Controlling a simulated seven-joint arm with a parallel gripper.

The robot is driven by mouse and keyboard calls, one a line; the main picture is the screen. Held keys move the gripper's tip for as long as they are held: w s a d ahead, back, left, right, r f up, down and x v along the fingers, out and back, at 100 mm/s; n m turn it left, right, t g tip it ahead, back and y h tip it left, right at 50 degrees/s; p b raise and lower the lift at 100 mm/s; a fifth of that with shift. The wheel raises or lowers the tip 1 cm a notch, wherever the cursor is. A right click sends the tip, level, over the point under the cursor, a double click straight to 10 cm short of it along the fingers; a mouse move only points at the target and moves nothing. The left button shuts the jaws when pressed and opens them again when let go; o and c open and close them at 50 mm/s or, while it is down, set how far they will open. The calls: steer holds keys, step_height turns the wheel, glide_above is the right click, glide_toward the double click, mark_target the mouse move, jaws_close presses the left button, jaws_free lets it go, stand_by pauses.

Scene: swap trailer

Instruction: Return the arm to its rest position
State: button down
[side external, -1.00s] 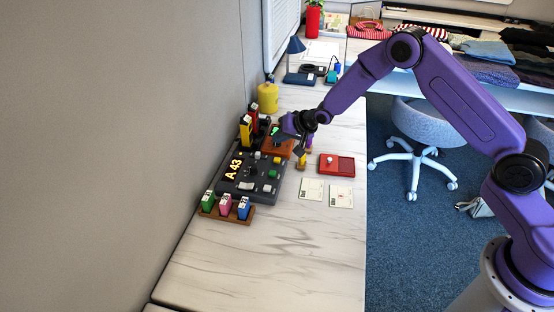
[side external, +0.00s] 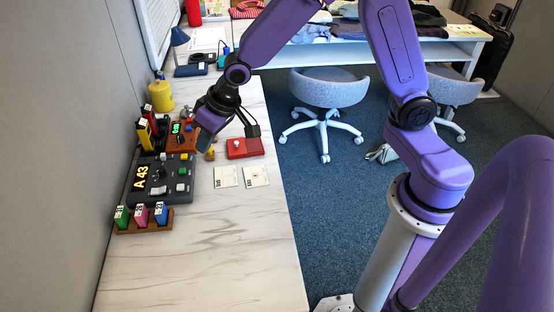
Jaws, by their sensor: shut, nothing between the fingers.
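My purple arm reaches from the right over the table in the side external view. My gripper (side external: 212,118) hangs above the table, near the orange-brown device with the green display (side external: 182,134) and left of the red tray (side external: 244,148). Its fingers are small and partly hidden by the wrist; it is shut and holds nothing. The dark control panel reading "A 43" (side external: 160,190) lies on the marble table to the lower left of my gripper.
A rack with green, pink and blue blocks (side external: 146,227) stands at the front. Two white cards (side external: 228,177) lie below the red tray. A yellow canister (side external: 161,95) and a blue lamp (side external: 179,37) stand farther back. The table's front part is clear. Chairs (side external: 326,88) stand on the blue floor.

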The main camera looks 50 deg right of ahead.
steer(key=s+d+r+n+g, duration=0.1)
steer(key=s+d+r+n, duration=0.1)
steer(key=s, duration=0.7)
steer(key=s+d+r+n+g+h, duration=0.1)
steer(key=s+d+n, duration=0.3)
steer(key=s, duration=0.6)
steer(key=s+d+r+n+g+h, duration=0.1)
steer(key=s+d+n, duration=0.3)
steer(key=s, duration=0.6)
steer(key=shift+s+d+r+g, duration=0.2)
steer(key=shift+d+r+g, duration=0.5)
steer(key=shift+r, duration=0.1)
